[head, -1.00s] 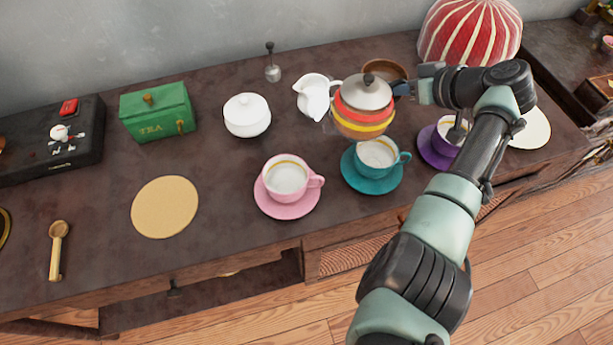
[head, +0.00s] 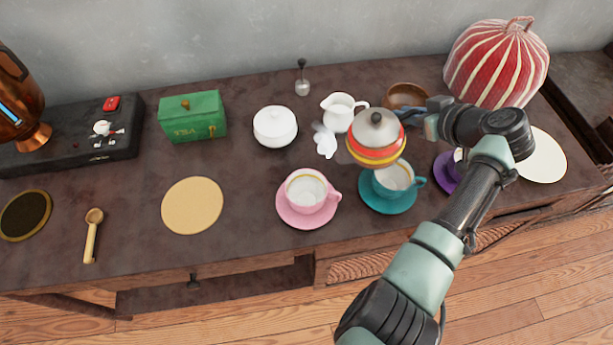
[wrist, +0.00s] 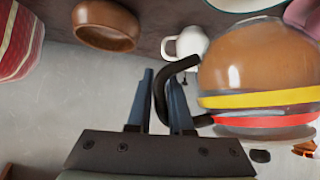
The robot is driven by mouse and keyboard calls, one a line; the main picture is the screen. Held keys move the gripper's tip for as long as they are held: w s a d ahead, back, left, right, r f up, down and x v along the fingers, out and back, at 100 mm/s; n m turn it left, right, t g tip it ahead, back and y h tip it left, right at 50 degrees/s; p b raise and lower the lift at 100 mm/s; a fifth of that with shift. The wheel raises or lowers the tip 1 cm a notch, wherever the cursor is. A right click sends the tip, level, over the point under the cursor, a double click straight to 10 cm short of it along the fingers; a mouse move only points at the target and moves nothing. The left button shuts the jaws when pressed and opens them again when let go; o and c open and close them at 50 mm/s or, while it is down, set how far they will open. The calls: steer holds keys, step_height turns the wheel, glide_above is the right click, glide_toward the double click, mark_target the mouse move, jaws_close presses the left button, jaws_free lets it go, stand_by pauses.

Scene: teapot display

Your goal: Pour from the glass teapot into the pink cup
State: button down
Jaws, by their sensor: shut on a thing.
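The glass teapot (head: 376,151), with yellow and red bands and a grey lid, is held above the counter behind the teal cup, looking roughly upright. My gripper (head: 408,112) is shut on its dark handle. In the wrist view the handle passes between the fingers (wrist: 163,80), and the teapot's amber body (wrist: 258,65) is at right. The pink cup (head: 306,188) stands on its pink saucer (head: 307,221), left of and nearer the front than the teapot. The cup's inside is pale with a gold line. I cannot clearly make out the spout.
A teal cup (head: 393,177) stands between the pink cup and a purple saucer (head: 446,172), partly hidden by my arm. A white pitcher (head: 341,113) and white sugar bowl (head: 275,127) stand behind. A round tan mat (head: 192,205) lies left of the pink cup.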

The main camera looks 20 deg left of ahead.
steer(key=shift+s+a+r+n+t+h+p, duration=0.3)
steer(key=shift+s+a+r+n+t+p, duration=0.25)
steer(key=shift+p, duration=0.7)
steer(key=shift+s+a+r+n+t+h+p, duration=0.15)
steer(key=shift+s+a+r+t+h+p, duration=0.25)
steer(key=shift+r+p, duration=0.6)
stand_by(4.3)
steer(key=f+b, duration=0.1)
steer(key=w+d+f+g+y+b, duration=0.1)
steer(key=b, duration=0.1)
steer(key=w+f+m+b, duration=0.1)
steer(key=shift+d+g+b, duration=0.35)
steer(key=shift+b, duration=0.05)
steer(key=shift+d+b, duration=0.1)
steer(key=shift+b, duration=0.3)
steer(key=shift+w+y, duration=0.1)
steer(key=shift+y, duration=0.2)
steer(key=shift+d, duration=0.1)
steer(key=w+m+g+b, duration=0.1)
steer(key=b, duration=0.3)
steer(key=shift+d+f+y, duration=0.3)
steer(key=shift+f+y, duration=0.1)
steer(key=shift+m, duration=0.3)
